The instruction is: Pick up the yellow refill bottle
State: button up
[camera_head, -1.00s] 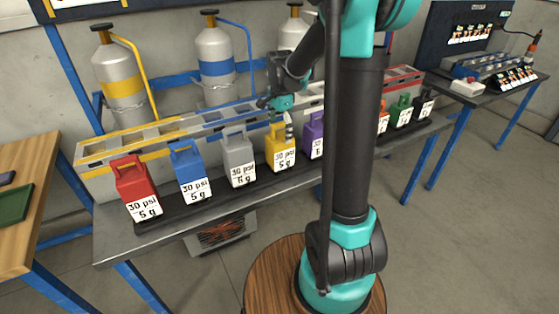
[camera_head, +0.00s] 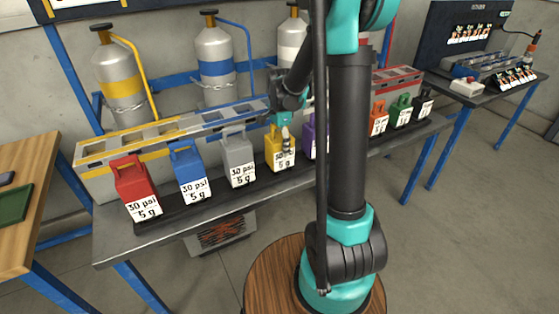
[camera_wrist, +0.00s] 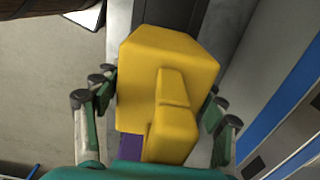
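The yellow refill bottle (camera_head: 271,150) stands upright in the row on the bench, with a white label on its front. My gripper (camera_head: 283,130) is at its top, pointing down, and hides part of its handle. In the wrist view the yellow bottle (camera_wrist: 165,65) fills the middle, its handle facing the camera. The fingers of my gripper (camera_wrist: 158,112) are spread on both sides of it. They look open, with small gaps to its sides; contact cannot be made out.
A grey bottle (camera_head: 238,160) stands to the left and a purple bottle (camera_head: 309,135) close on the right, partly behind my arm. Blue (camera_head: 187,165) and red (camera_head: 131,182) bottles are further left. A slotted rack (camera_head: 105,150) runs behind the row.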

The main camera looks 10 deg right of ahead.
jog(key=c, duration=1.4)
jog(key=shift+o, duration=0.2)
jog(key=shift+r, duration=0.1)
